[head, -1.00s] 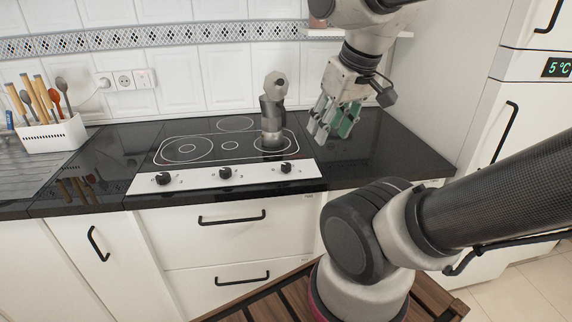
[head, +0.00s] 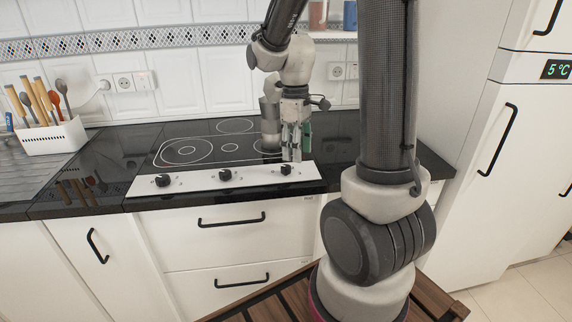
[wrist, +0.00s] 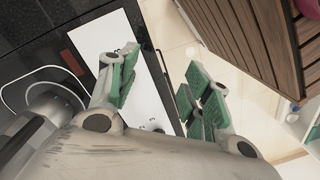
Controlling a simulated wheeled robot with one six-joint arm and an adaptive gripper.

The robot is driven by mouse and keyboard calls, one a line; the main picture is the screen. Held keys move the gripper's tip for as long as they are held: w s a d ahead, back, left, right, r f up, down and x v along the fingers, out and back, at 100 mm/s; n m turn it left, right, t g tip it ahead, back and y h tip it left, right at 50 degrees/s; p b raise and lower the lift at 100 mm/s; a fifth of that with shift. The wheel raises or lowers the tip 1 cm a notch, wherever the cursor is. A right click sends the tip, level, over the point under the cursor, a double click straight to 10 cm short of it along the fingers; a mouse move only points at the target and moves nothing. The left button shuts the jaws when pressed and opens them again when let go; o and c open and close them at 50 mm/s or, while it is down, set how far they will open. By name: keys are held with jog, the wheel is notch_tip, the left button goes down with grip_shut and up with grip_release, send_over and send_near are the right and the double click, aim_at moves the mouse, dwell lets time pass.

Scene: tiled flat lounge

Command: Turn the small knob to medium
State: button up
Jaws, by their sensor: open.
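The white control strip (head: 200,183) at the cooktop's front carries three black knobs: a left knob (head: 163,180), a middle knob (head: 225,174) and a right knob (head: 286,169), which looks the smallest. Their settings are too small to read. My gripper (head: 292,157) points down just above and behind the right knob and looks apart from it. In the wrist view my gripper's green-padded fingers (wrist: 165,88) are spread with nothing between them. The white strip (wrist: 97,45) lies below, with small dark marks partly hidden by the gripper body.
A metal moka pot (head: 268,115) stands on the black cooktop (head: 205,150) close behind my gripper. A white utensil holder (head: 55,138) stands far left. Drawers with black handles (head: 232,220) are below the counter. The counter right of the cooktop (head: 335,155) is clear.

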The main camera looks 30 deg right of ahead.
aim_at(286, 166)
jog(key=w+n, duration=0.2)
jog(key=w+f+n, duration=0.1)
jog(key=w+n, duration=0.3)
jog(key=shift+w+d+f+n+t, duration=0.1)
jog(key=shift+d+f+n+t, duration=0.1)
jog(key=shift+d+n+t, duration=0.15)
jog(key=shift+w+r+n, duration=0.1)
jog(key=shift+w+n, duration=0.1)
jog(key=shift+n, duration=1.45)
notch_tip(286, 166, down, 8)
jog(key=shift+r, duration=0.1)
jog(key=c, duration=1)
